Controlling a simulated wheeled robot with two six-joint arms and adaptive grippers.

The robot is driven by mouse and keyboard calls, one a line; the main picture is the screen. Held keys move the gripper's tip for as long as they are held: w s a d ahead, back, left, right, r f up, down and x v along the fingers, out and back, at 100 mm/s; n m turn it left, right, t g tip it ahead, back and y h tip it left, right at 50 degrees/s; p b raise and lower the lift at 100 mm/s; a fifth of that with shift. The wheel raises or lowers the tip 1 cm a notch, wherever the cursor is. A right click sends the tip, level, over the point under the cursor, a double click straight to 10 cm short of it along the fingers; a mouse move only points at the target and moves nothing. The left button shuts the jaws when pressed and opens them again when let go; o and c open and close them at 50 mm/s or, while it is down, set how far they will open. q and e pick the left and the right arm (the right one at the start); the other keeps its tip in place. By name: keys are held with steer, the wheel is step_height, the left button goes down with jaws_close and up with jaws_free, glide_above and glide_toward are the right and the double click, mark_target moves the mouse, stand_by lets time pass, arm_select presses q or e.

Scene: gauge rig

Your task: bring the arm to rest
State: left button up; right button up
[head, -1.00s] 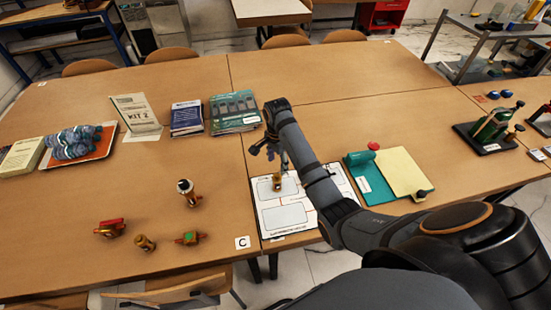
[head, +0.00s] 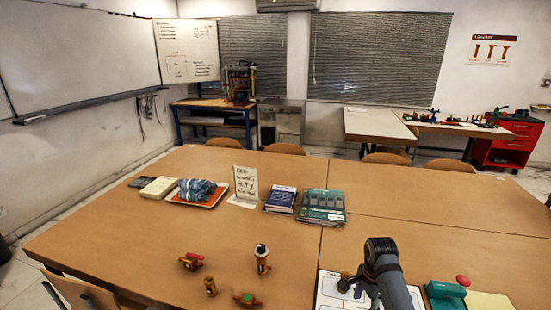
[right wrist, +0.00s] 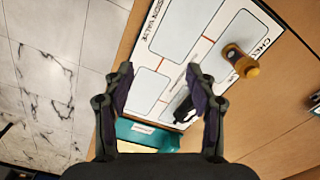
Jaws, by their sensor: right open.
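My right arm (head: 385,272) comes up from the bottom of the head view and hangs over a white board (head: 328,290) with outlined boxes. In the right wrist view my right gripper (right wrist: 163,82) is open, with nothing between its fingers, above the white board (right wrist: 190,22). A brass fitting (right wrist: 242,64) lies on the board to the right of the fingers, apart from them. It also shows in the head view (head: 345,283), left of the arm. My left gripper is not in view.
Loose fittings, including a red-handled valve (head: 192,261) and a black-topped one (head: 262,258), stand left of the board. A green case (head: 445,295) is right of the arm. The right rear tabletop is clear.

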steer(key=s+a+n+t, duration=0.2)
steer(key=s+n+t, duration=0.1)
steer(key=s+n, duration=1.65)
steer(key=s+d+f+m, duration=0.1)
steer(key=s+f+m, duration=0.1)
steer(key=f, duration=1)
steer(key=s+d+f+m, duration=0.1)
steer(key=s+d+f, duration=0.1)
steer(key=f, duration=1)
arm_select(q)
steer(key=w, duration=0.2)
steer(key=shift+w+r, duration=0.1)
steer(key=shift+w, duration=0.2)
arm_select(e)
steer(key=s+f+g, duration=0.2)
steer(key=s+f, duration=1.5)
steer(key=s, duration=0.2)
steer(key=shift+d+f+h, duration=0.25)
steer(key=shift+d+h, duration=0.05)
steer(key=shift+d, duration=0.15)
